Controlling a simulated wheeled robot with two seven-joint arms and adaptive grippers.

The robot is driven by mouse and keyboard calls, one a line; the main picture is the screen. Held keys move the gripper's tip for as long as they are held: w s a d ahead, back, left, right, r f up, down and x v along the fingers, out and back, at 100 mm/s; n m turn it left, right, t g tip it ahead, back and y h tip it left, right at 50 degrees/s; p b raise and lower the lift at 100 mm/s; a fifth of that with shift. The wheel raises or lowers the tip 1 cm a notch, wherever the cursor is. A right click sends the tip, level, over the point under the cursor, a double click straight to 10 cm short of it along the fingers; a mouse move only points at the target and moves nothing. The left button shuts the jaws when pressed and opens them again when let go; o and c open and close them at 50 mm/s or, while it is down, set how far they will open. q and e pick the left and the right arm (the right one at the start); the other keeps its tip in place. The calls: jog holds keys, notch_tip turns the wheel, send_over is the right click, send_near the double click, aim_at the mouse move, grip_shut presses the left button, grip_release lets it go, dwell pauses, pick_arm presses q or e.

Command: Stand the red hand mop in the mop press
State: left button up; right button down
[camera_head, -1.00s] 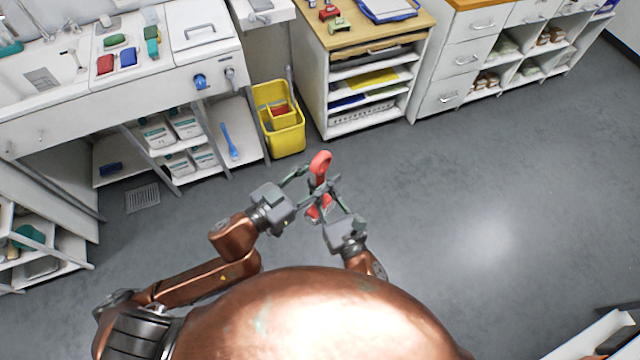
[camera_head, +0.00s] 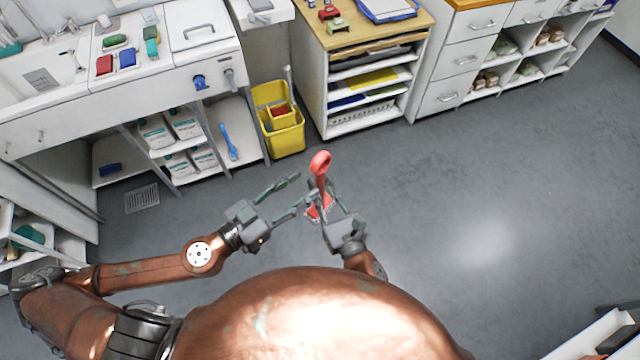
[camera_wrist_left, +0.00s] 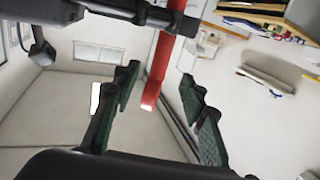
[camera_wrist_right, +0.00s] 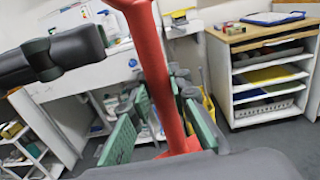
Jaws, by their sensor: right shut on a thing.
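The red hand mop (camera_head: 321,165) is upright in mid-air in front of me, its ringed handle end up and its wider red end low between my grippers. My right gripper (camera_head: 324,196) is shut on the mop; in the right wrist view the red shaft (camera_wrist_right: 150,60) runs between its fingers. My left gripper (camera_head: 297,191) is open just left of the mop. In the left wrist view its fingers are spread, with the red shaft (camera_wrist_left: 158,70) beyond them. The yellow mop press (camera_head: 285,140) stands on the floor ahead, with something red inside; its lower interior is hidden.
A white counter with a sink (camera_head: 40,75) and lower shelves stands left of the yellow press. A wooden-topped shelf unit (camera_head: 345,45) stands close to its right. A blue brush-like item (camera_head: 228,142) leans at the lower shelf. The grey floor (camera_head: 480,200) is clear to the right.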

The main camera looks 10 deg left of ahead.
pick_arm(q)
jog(key=shift+s+a, duration=0.25)
jog(key=shift+a, duration=0.05)
pick_arm(e)
jog(key=shift+r, duration=0.1)
